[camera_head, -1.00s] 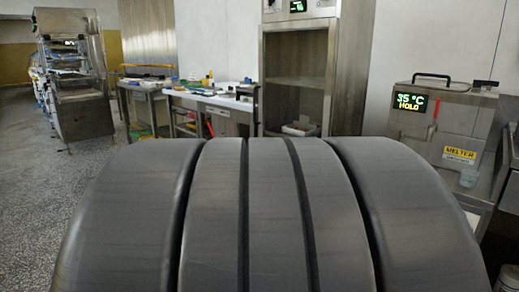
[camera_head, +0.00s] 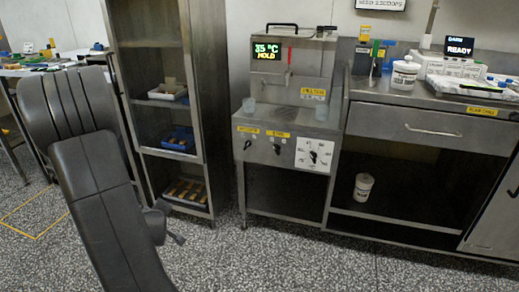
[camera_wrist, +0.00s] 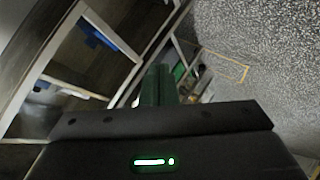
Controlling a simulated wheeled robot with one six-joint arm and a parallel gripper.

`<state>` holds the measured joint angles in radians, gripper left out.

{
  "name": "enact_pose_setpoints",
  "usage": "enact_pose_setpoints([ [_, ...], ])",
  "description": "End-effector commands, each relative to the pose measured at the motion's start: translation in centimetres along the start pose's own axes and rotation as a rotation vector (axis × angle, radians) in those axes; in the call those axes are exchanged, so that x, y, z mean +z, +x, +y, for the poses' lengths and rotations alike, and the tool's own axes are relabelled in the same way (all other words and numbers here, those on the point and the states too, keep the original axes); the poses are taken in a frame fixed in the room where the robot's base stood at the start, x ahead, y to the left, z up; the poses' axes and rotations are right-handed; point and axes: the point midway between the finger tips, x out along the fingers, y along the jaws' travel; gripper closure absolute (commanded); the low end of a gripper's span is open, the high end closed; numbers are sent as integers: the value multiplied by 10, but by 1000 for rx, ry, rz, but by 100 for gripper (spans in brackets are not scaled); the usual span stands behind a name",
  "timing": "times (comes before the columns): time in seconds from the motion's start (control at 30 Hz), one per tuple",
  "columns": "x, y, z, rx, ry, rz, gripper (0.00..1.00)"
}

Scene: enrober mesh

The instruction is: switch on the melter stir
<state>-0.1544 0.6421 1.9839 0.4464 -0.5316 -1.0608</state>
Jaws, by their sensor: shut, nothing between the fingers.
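The steel melter (camera_head: 290,92) stands right of centre in the head view, with a lit display (camera_head: 278,50) reading 35 °C and a word below. Its lower front panel carries a left knob (camera_head: 248,145) and a middle knob (camera_head: 277,149), each under a yellow label too small to read. A white-scaled dial (camera_head: 313,155) is at the right. My gripper (camera_wrist: 160,72) is shut and empty in the wrist view, pointing toward shelving and floor. The melter is not recognisable there. In the head view my arm hangs at the left, well apart from the melter.
A tall open shelf unit (camera_head: 203,100) holding trays stands left of the melter. A steel counter (camera_head: 405,95) with a drawer, a white tub (camera_head: 404,74) and devices adjoins on the right. Another tub (camera_head: 363,186) sits below. The speckled floor (camera_head: 290,260) in front is clear.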

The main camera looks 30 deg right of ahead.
Motion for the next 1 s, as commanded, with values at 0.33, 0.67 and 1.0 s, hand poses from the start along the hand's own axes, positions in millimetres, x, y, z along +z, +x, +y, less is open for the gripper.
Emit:
enact_pose_setpoints([
  [0.33,-2,64,24,540,-477,-60,100],
  [0.67,24,54,10,942,-887,-345,100],
  [1.0,30,45,3,1030,-982,-438,100],
])
